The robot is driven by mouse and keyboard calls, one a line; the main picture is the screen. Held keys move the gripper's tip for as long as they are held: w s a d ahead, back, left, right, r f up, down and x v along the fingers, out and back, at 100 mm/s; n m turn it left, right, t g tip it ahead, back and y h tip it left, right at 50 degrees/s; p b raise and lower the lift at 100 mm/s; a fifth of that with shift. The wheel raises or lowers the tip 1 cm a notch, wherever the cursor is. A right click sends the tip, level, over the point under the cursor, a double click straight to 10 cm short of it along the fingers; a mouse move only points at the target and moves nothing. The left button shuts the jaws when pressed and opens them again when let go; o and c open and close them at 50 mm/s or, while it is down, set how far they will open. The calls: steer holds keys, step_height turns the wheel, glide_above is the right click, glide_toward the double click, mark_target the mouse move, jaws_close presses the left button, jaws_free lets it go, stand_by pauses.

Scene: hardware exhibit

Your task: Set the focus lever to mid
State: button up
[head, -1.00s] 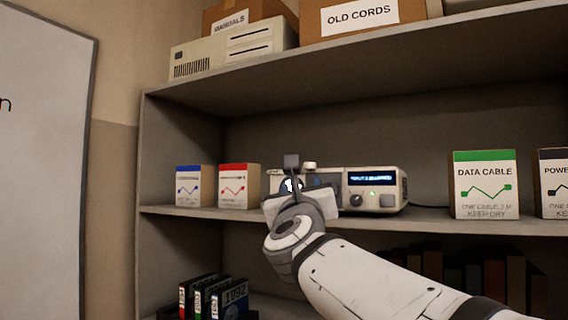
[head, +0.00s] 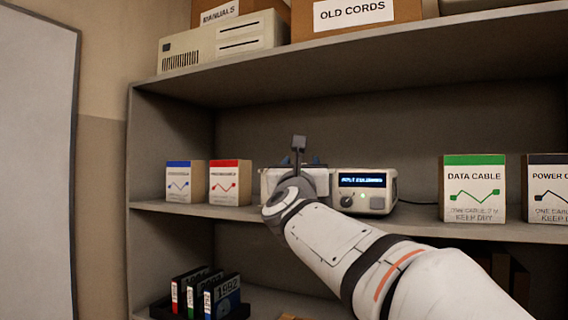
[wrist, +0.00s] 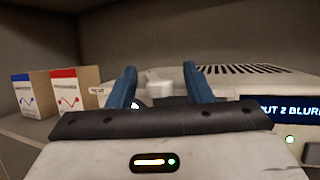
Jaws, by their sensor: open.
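A pale projector-like device (head: 393,184) stands on the middle shelf. Its lit display (head: 362,180) shows blue-white text that in the wrist view (wrist: 285,109) ends in "PUT 2 BLUR", cut off by the frame. My gripper (head: 300,160) is in front of the device's left part and hides it in the head view. In the wrist view my gripper (wrist: 160,78) is open, its two blue fingers apart. A whitish rounded piece (wrist: 158,86), possibly the focus lever, shows between and beyond the fingers. I cannot tell its setting or whether a finger touches it.
A blue-topped box (head: 180,183) and a red-topped box (head: 226,184) stand left of the device. A green-topped data cable box (head: 474,190) stands to the right, with free shelf between. The upper shelf (head: 400,60) overhangs. A dark knob (head: 346,201) is on the device's front.

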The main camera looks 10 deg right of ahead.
steer(key=shift+c, duration=0.4)
jaws_close()
